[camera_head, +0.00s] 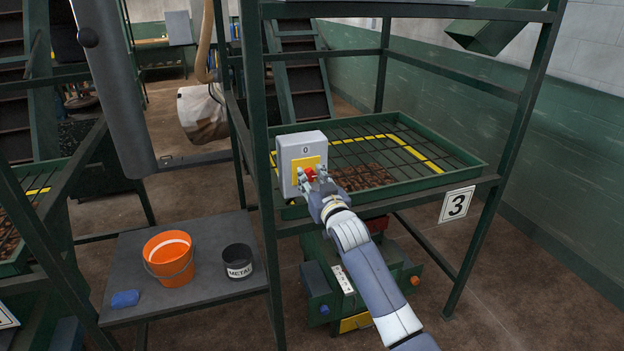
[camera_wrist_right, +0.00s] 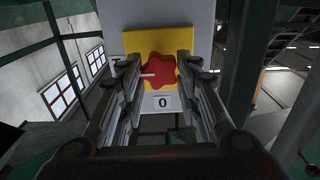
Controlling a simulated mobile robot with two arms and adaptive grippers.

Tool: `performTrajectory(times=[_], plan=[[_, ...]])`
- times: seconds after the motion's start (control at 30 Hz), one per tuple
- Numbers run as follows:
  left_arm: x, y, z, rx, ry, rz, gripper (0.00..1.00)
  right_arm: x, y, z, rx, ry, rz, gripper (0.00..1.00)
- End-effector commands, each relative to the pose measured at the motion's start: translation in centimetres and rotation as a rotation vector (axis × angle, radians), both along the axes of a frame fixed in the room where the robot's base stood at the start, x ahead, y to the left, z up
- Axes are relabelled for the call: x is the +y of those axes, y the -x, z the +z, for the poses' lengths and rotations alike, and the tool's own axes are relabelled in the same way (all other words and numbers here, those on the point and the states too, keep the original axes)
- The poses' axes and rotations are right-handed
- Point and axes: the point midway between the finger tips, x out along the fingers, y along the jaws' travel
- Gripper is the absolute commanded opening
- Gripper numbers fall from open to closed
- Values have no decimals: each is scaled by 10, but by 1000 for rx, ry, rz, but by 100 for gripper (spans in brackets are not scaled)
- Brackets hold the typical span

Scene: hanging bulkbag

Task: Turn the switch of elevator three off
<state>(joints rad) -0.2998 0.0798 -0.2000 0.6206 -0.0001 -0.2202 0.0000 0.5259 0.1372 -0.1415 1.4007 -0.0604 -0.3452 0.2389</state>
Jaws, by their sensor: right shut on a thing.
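A red star-shaped knob (camera_head: 309,174) sits on the plate. My right gripper (camera_head: 313,175) is shut on the knob, its fingers on either side. In the right wrist view the red knob (camera_wrist_right: 160,73) lies between the fingers, and its white mark points left. The "0" label (camera_wrist_right: 162,102) is below it there. My left gripper is in neither view.
A green tray with a grid (camera_head: 440,180) stands behind the box. Green frame posts (camera_head: 259,150) rise close by. On a grey table (camera_head: 212,226) at the left are an orange bucket (camera_head: 170,262), a dark metal can (camera_head: 237,258) and a blue item (camera_head: 125,299).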

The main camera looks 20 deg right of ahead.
Motion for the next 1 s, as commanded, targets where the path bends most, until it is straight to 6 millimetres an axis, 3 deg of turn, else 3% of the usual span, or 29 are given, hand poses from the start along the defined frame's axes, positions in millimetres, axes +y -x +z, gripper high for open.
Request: performTrajectory(times=[0.37, 1.0], plan=[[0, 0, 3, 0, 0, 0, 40, 0, 0, 0, -5, 171, 0, 7], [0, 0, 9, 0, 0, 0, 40, 2, 0, -1, -25, 771, 0, 7]])
